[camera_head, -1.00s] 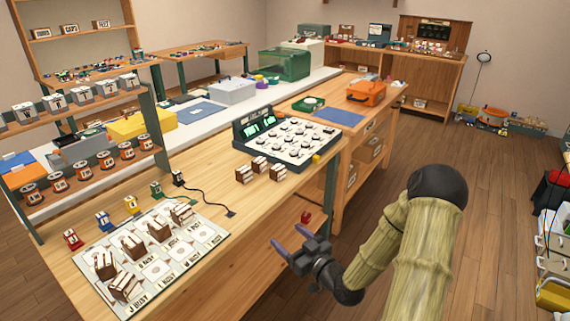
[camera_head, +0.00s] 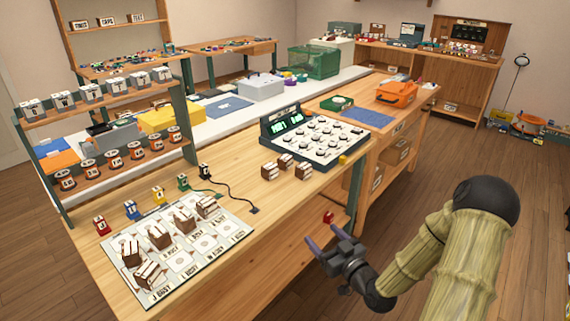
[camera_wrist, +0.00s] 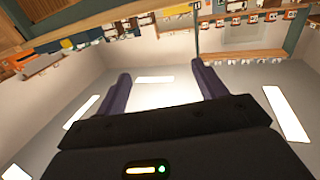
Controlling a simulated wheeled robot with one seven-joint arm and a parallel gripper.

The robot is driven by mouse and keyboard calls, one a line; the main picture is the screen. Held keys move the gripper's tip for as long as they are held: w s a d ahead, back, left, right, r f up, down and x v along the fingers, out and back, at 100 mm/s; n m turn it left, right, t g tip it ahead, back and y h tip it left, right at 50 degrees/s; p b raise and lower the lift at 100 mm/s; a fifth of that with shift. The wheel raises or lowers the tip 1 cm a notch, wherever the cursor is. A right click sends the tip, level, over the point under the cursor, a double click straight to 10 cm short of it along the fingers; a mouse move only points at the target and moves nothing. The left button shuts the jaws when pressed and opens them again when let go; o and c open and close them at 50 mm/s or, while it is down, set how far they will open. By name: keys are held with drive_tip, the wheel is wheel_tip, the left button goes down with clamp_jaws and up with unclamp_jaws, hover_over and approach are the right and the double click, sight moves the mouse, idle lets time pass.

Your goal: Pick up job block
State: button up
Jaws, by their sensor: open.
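Three small brown-and-white blocks stand on the wooden bench in the head view: a left block (camera_head: 269,171), a middle block (camera_head: 286,161) and a right block (camera_head: 303,172). Several similar blocks (camera_head: 160,237) sit on a printed board (camera_head: 228,240) marked with "BUSY" labels. I cannot tell which one is the job block. My gripper (camera_head: 320,235) is open and empty, off the bench's front side, away from all the blocks. Its two purple fingers stand apart in the wrist view (camera_wrist: 160,72), with nothing between them. That view shows no block clearly.
A dial console (camera_head: 313,138) with a green display stands behind the three blocks. Small coloured pieces, including a yellow one (camera_head: 158,196), line the board's back edge. A black cable (camera_head: 230,192) lies on the bench. A red item (camera_head: 328,217) is on the bench's front side.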

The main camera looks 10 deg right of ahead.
drive_tip(key=shift+c, duration=0.6)
drive_tip(key=s+a+r+m+g+h, duration=0.2)
drive_tip(key=s+g+h, duration=0.1)
drive_tip(key=s+g, duration=0.4)
drive_tip(key=s+a+r+m+g+h, duration=0.2)
drive_tip(key=s+g, duration=0.5)
drive_tip(key=s, duration=0.4)
drive_tip(key=shift+s+a+h, duration=0.35)
drive_tip(key=shift+h, duration=0.55)
drive_tip(key=c, duration=0.6)
drive_tip(key=shift+w, duration=0.2)
drive_tip(key=shift+c, duration=0.2)
